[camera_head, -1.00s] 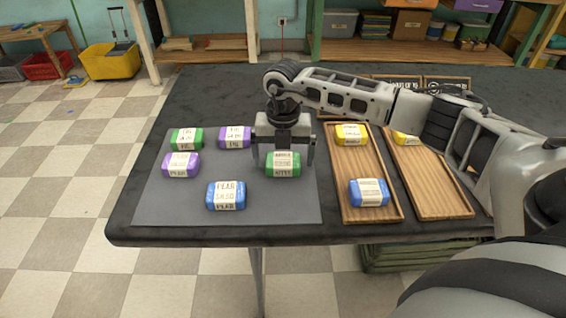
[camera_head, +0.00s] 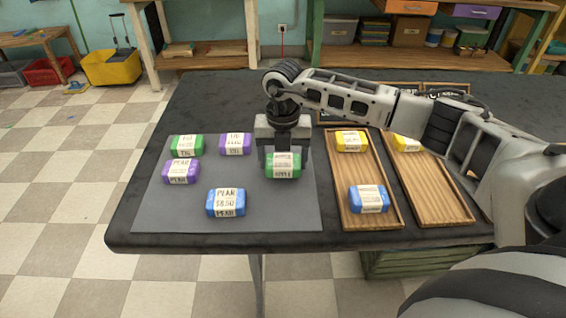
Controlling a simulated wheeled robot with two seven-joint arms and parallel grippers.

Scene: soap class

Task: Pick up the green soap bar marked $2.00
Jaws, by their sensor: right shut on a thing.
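A green soap bar (camera_head: 283,171) with a white label reading "APPLE" sits at the right side of the grey mat (camera_head: 270,210). My right gripper (camera_head: 283,160) is above it, pointing down, with its fingers closed on the bar. The fingers hide the bar's upper part, and its price cannot be read. Another green soap bar (camera_head: 187,145) lies at the mat's back left; its label is too small to read surely. My left gripper is not in view.
Two purple bars (camera_head: 235,144) (camera_head: 181,171) and a blue bar (camera_head: 226,202) lie on the mat. To the right, a wooden tray (camera_head: 352,205) holds a yellow bar (camera_head: 352,141) and a blue bar (camera_head: 369,199). Another tray (camera_head: 430,185) holds a yellow bar (camera_head: 408,144).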

